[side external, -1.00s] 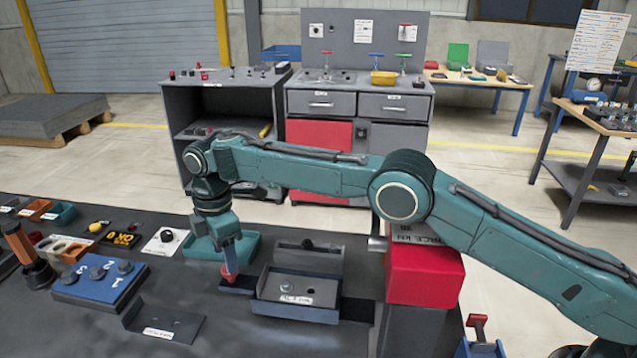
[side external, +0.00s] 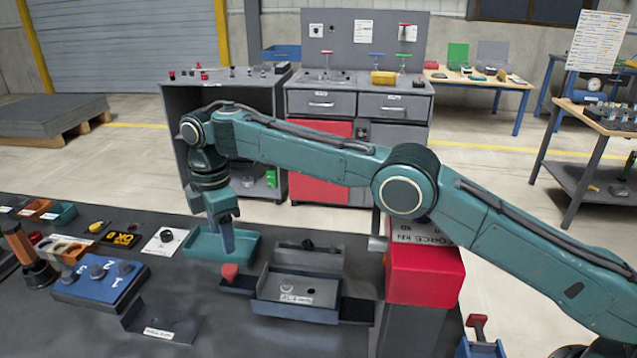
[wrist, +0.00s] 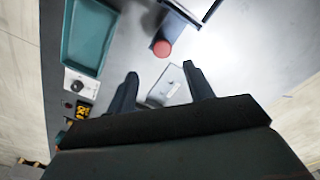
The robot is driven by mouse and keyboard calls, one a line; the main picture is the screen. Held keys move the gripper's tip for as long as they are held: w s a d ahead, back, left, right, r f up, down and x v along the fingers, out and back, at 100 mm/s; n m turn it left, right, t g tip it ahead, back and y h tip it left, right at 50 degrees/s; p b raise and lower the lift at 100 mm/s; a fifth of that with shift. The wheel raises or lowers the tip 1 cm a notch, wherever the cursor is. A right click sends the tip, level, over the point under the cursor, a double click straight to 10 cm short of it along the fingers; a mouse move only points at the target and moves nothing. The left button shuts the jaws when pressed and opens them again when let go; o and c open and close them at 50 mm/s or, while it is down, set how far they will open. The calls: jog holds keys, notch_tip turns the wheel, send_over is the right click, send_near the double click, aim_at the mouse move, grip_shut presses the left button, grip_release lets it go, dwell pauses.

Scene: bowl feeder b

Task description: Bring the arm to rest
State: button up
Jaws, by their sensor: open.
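My gripper (side external: 229,243) is above the dark bench, near the teal tray and the grey box fixture (side external: 310,290). Its fingers are apart and empty in the wrist view (wrist: 160,78). A red round-topped piece (side external: 230,271) is just below the fingertips in the side view, at the dark plate left of the fixture. It also shows in the wrist view (wrist: 161,48), beyond the fingertips and apart from them. My arm reaches in from the right, its elbow raised above the red block.
A teal tray (side external: 204,257) lies behind my gripper. A blue block with knobs (side external: 98,278) and a dark angled plate (side external: 162,328) are left. A red block marked with force text (side external: 425,277) stands right of the fixture, under my arm.

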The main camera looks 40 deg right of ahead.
jog(key=s+d+r+m+t, duration=0.1)
jog(key=s+d+r+m, duration=0.25)
jog(key=d+r, duration=0.8)
jog(key=s+d+r+m+t, duration=0.2)
jog(key=s+d+r+m, duration=0.3)
jog(key=s+d+r, duration=0.45)
jog(key=s+d+m+t, duration=0.1)
jog(key=s+d+m, duration=0.5)
jog(key=s, duration=0.7)
jog(key=s+d+f+m, duration=0.1)
jog(key=s+f, duration=0.1)
jog(key=s, duration=0.2)
jog(key=s+d+f+m+t, duration=0.1)
jog(key=s+d+f, duration=0.1)
jog(key=s, duration=0.3)
jog(key=s+d+f+m, duration=0.1)
jog(key=s+f, duration=0.2)
jog(key=s, duration=0.1)
jog(key=shift+s+d+f, duration=0.35)
jog(key=shift+s+d, duration=0.05)
